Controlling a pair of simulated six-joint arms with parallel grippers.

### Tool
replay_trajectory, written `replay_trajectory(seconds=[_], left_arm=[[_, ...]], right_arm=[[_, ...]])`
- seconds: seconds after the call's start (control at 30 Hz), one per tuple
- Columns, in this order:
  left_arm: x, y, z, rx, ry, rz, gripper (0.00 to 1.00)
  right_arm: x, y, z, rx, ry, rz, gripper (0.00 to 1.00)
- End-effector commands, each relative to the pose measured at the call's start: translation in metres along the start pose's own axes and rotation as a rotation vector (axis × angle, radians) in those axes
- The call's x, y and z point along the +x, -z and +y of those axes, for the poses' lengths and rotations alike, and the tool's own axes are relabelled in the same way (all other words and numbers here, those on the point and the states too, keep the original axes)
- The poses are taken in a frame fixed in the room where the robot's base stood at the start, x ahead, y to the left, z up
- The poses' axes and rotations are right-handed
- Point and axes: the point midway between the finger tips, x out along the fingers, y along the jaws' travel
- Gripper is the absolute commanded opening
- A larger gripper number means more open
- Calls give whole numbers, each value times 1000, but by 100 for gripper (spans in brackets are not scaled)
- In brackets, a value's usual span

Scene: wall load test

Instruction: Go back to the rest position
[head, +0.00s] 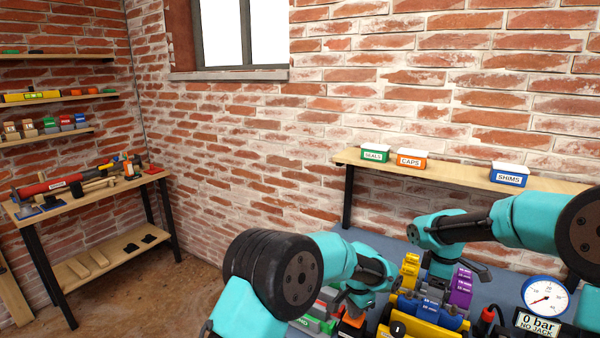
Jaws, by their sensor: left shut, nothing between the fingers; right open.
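My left gripper (347,304) is low in the middle of the head view, partly covered by its own wrist. It is shut with nothing seen in it, over the left side of the blue-grey bench. My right gripper (478,271) hangs over the bench behind the coloured blocks. It is open and looks empty, and its teal wrist hides part of it. Yellow blocks (410,268), blue blocks (430,309) and purple blocks (461,287) stand between and in front of the grippers. I cannot tell whether either gripper touches anything.
A pressure gauge (546,297) above a "0 bar NO JACK" display (540,324) stands at right. A wall shelf (455,177) holds SEALS (375,154), CAPS (411,160) and SHIMS (509,175) boxes. A tool table (98,196) stands at far left. Open floor lies between it and my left arm.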

Motion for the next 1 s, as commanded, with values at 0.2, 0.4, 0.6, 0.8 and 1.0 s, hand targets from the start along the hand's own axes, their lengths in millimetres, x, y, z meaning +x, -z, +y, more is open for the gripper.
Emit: replay_trajectory(seconds=[0.2, 0.4, 0.6, 0.8, 1.0], left_arm=[[-10, 0, 1, 1, 0, -1, 0], [-20, 0, 0, 0, 1, 1, 0], [-30, 0, 0, 0, 1, 1, 0], [-39, 0, 0, 0, 1, 2, 0], [-48, 0, 0, 0, 0, 1, 0]], right_arm=[[0, 0, 0, 0, 0, 0, 72], [0, 0, 0, 0, 0, 0, 72], [0, 0, 0, 0, 0, 0, 72], [0, 0, 0, 0, 0, 0, 72], [0, 0, 0, 0, 0, 0, 72]])
